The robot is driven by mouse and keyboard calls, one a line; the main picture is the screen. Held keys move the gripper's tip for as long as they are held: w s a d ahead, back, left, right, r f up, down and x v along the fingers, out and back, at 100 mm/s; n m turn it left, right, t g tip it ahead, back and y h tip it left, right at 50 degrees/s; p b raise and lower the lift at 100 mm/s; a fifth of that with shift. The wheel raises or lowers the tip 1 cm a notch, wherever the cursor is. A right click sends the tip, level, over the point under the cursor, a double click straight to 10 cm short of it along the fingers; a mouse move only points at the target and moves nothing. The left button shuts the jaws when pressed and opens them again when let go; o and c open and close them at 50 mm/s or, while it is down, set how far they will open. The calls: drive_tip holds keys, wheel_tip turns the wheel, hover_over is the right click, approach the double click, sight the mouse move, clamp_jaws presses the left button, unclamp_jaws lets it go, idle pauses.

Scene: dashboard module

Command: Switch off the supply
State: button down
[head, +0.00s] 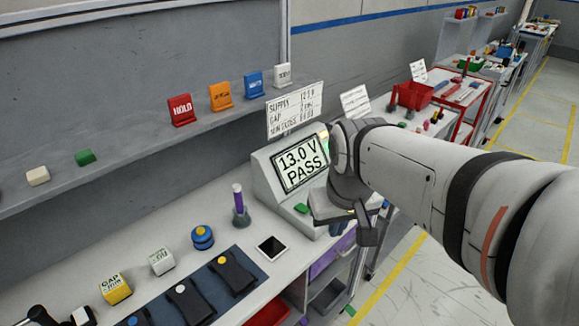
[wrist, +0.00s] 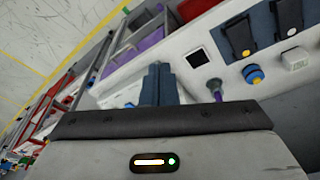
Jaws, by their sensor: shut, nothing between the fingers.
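The supply (head: 285,185) is a pale grey console on the bench, with a slanted screen (head: 300,163) reading "13.0 V PASS". A small green part (head: 302,208) sits low on its front, left of my gripper. My gripper (head: 338,229) is at the console's right front side, its fingers pointing down and partly hidden by its own body. In the wrist view the dark blue fingers (wrist: 158,75) are together and empty, in front of a pale surface. I cannot tell whether they touch the console. My arm hides the console's right side.
A purple-handled tool (head: 239,205) stands left of the console, near a black-and-white square (head: 271,247) and a blue-yellow button (head: 202,237). A dark mat (head: 262,277) holds several black devices. A sign (head: 294,110) stands behind the console. Coloured tags line the shelf. Drawers lie below.

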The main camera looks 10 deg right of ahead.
drive_tip(key=w+r+n+g, duration=0.2)
drive_tip(key=w+n, duration=0.1)
drive_tip(key=w, duration=1.1)
drive_tip(key=n+g+h, duration=0.1)
drive_tip(key=n+g, duration=0.1)
drive_tip(key=n, duration=0.1)
hover_over(306, 208)
drive_tip(key=w+a, duration=0.2)
drive_tip(key=w, duration=0.1)
wheel_tip(306, 208, down, 6)
drive_tip(key=shift+s+d, duration=0.1)
drive_tip(key=shift+s, duration=0.05)
drive_tip(key=f+p, duration=0.1)
drive_tip(key=f, duration=0.3)
drive_tip(key=s+d+f+p, duration=0.1)
drive_tip(key=f, duration=0.4)
drive_tip(key=s+f+p, duration=0.1)
drive_tip(key=f, duration=0.3)
drive_tip(key=shift+s+d+f, duration=0.1)
drive_tip(key=shift+d+f, duration=0.2)
drive_tip(key=shift+a, duration=0.1)
